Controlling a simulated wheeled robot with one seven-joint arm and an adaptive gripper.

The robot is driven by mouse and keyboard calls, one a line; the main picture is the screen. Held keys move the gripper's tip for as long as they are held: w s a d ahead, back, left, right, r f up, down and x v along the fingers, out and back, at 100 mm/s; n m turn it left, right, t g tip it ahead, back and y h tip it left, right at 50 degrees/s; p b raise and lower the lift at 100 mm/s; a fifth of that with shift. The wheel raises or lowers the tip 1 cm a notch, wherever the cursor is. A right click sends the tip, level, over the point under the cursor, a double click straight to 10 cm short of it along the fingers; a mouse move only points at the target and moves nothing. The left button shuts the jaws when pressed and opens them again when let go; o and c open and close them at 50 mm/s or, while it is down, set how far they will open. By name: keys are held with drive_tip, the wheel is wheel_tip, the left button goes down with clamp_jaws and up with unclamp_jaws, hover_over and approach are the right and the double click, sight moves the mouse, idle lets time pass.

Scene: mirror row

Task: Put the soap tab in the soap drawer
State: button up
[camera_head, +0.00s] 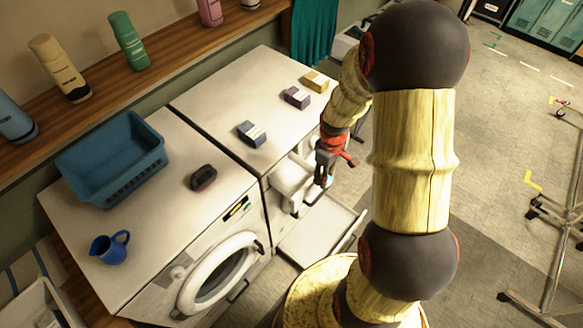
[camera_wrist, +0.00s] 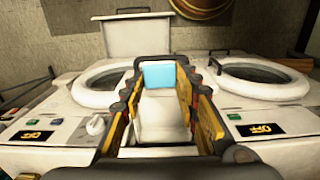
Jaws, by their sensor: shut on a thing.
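My gripper (camera_head: 325,172) is shut on a light blue soap tab (camera_wrist: 158,75), gripped between its two fingertips in the wrist view. The drawer's inside is not clear.
A white tray-like panel (camera_head: 318,235) juts out low, below the gripper. The near machine (camera_head: 130,245) has a round door and carries a blue basket (camera_head: 112,140), a blue jug (camera_head: 109,247) and a dark object (camera_head: 203,177). Several small boxes (camera_head: 252,133) lie on the second machine.

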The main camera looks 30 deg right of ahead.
drive_tip(key=w+a+f+p, duration=0.1)
drive_tip(key=w+a+f, duration=0.3)
drive_tip(key=w, duration=0.5)
drive_tip(key=p, duration=0.1)
hover_over(292, 179)
drive_tip(key=s, duration=0.1)
drive_tip(key=f, duration=0.4)
drive_tip(key=shift+d+f, duration=0.25)
drive_tip(key=shift+f, duration=0.05)
drive_tip(key=shift+w+a+f, duration=0.25)
drive_tip(key=shift+w+f, duration=0.15)
drive_tip(key=shift+f, duration=0.2)
drive_tip(key=shift+w+f+p, duration=0.1)
drive_tip(key=shift+f+p, duration=0.45)
drive_tip(key=shift+f, duration=1.05)
drive_tip(key=shift+f, duration=0.15)
drive_tip(key=o, duration=0.9)
drive_tip(key=shift+o, duration=0.2)
